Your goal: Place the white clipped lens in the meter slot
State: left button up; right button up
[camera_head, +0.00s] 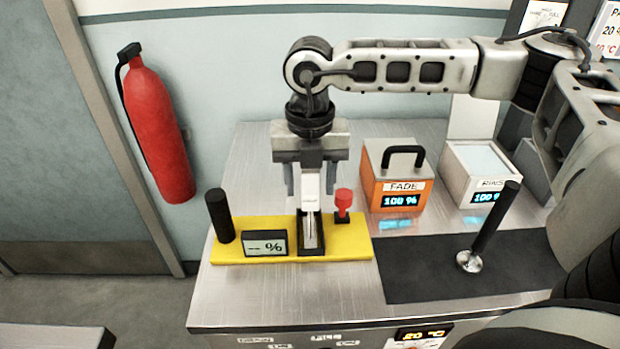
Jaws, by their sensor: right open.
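The white clipped lens (311,191) stands upright at the black slot (312,243) of the yellow meter (350,245). Its lower part appears to be down in the slot, but I cannot tell whether it is fully seated. The meter display (265,243) reads "-- %". My right gripper (311,182) points down over the slot. Its two fingers are apart, one on each side of the white clip, with gaps visible. My left gripper is not in view.
A red knob (343,200) and a black post (219,216) stand on the meter. An orange FADE box (394,188) and a white RINS box (470,180) are to the right. A black-handled tool (494,218) stands on the dark mat (425,270).

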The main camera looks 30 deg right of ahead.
notch_tip(320, 180, up, 12)
jog(key=shift+r+b, duration=0.2)
jog(key=shift+b, duration=0.25)
dwell(0.4)
